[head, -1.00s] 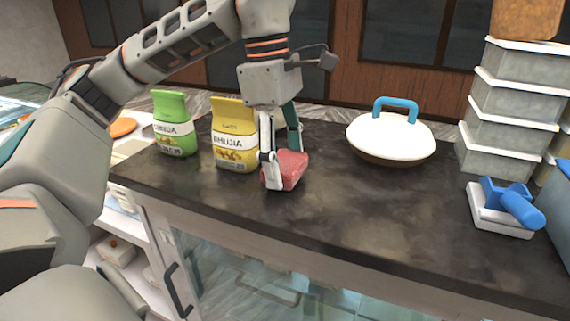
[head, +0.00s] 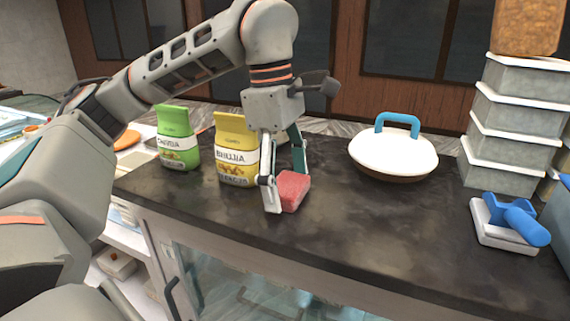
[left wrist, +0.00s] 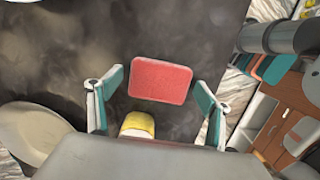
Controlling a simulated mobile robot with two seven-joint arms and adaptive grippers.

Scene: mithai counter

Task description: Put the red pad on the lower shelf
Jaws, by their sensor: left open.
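The red pad (head: 293,190) lies on the dark counter top (head: 350,220), near its front edge. My left gripper (head: 288,197) points down at the pad with its fingers apart, one on each side of it in the head view. In the left wrist view the red pad (left wrist: 160,80) sits just beyond and between the open fingertips (left wrist: 158,88), with a gap on both sides. Below the counter on the left, a white shelf (head: 130,240) shows partly behind my arm. My right gripper is not in view.
A yellow packet (head: 237,150) and a green packet (head: 178,140) stand left of the gripper. A pan with a white lid (head: 392,152), stacked tubs (head: 505,120) and a blue-handled press (head: 510,220) stand to the right. The counter between is clear.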

